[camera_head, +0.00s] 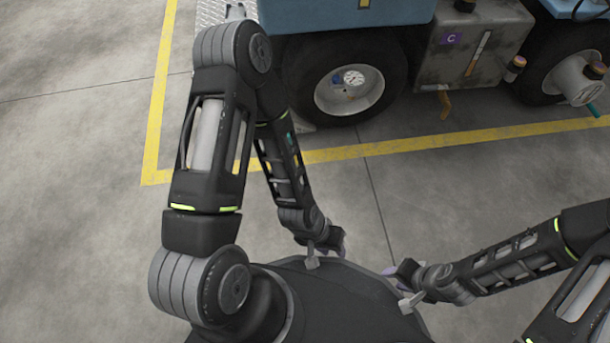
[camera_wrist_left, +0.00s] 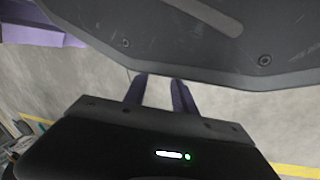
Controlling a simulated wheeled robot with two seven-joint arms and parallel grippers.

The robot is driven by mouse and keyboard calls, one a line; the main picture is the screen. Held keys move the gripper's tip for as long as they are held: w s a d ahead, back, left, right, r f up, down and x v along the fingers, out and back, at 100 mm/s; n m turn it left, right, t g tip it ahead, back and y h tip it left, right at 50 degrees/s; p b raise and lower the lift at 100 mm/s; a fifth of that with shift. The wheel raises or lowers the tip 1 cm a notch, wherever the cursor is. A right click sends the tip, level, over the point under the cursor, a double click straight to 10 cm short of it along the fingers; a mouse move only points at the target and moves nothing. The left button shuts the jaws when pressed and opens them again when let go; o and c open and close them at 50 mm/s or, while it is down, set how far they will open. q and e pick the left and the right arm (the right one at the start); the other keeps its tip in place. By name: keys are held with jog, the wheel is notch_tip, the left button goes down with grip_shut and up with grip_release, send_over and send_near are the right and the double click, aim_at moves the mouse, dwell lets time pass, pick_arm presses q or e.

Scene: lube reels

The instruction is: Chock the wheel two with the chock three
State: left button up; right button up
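A large black tyre with a pale rim (camera_head: 322,92) stands under the blue vehicle at the top middle of the head view. A second wheel (camera_head: 533,78) is at the top right. I see no number on either wheel. A pale grey piece (camera_head: 303,122) shows at the left foot of the nearer tyre, mostly behind my arm; I cannot tell if it is a chock. My left gripper (camera_head: 337,249) is low, beside my body; its two purple fingers (camera_wrist_left: 159,85) are apart with nothing between them. My right gripper (camera_head: 398,276) is low at the right, its fingers unclear.
A yellow floor line (camera_head: 450,141) runs in front of the vehicle and turns up at the left (camera_head: 153,130). A grey box (camera_head: 470,50) with a purple C label hangs between the wheels. A purple shape (camera_wrist_left: 35,25), unidentified, shows in the left wrist view. The concrete floor in front is clear.

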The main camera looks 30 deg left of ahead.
pick_arm(q)
jog(key=shift+d, duration=0.25)
